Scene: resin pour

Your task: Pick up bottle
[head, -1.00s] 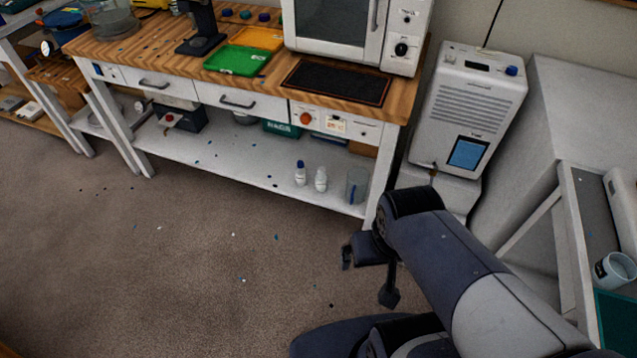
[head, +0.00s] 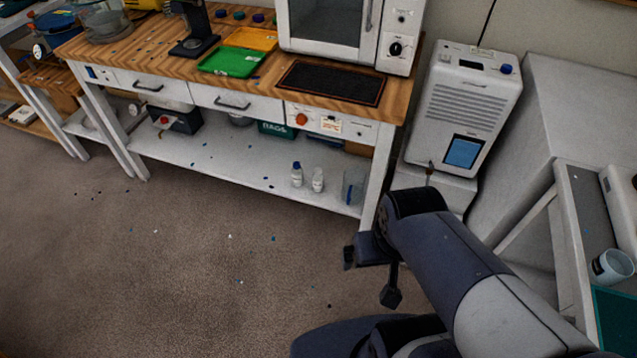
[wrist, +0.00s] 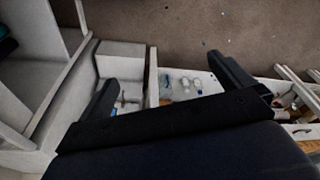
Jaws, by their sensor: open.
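Two small bottles stand upright on the lower shelf of the workbench. One bottle with a blue cap (head: 297,174) is on the left, and a bottle with a white top (head: 318,180) is just to its right. Both look small in the wrist view, where the blue-capped bottle (wrist: 198,86) and the white-topped one (wrist: 185,86) show between the fingers. My gripper (head: 370,272) is open and empty, out in front of the bench and apart from the bottles. It also shows in the wrist view (wrist: 170,85), fingers spread wide.
A clear cup (head: 353,188) stands right of the bottles, near the bench leg. The workbench top (head: 150,62) overhangs the lower shelf (head: 225,165). A white machine (head: 463,110) stands to the right. The carpeted floor (head: 180,270) in front is mostly clear.

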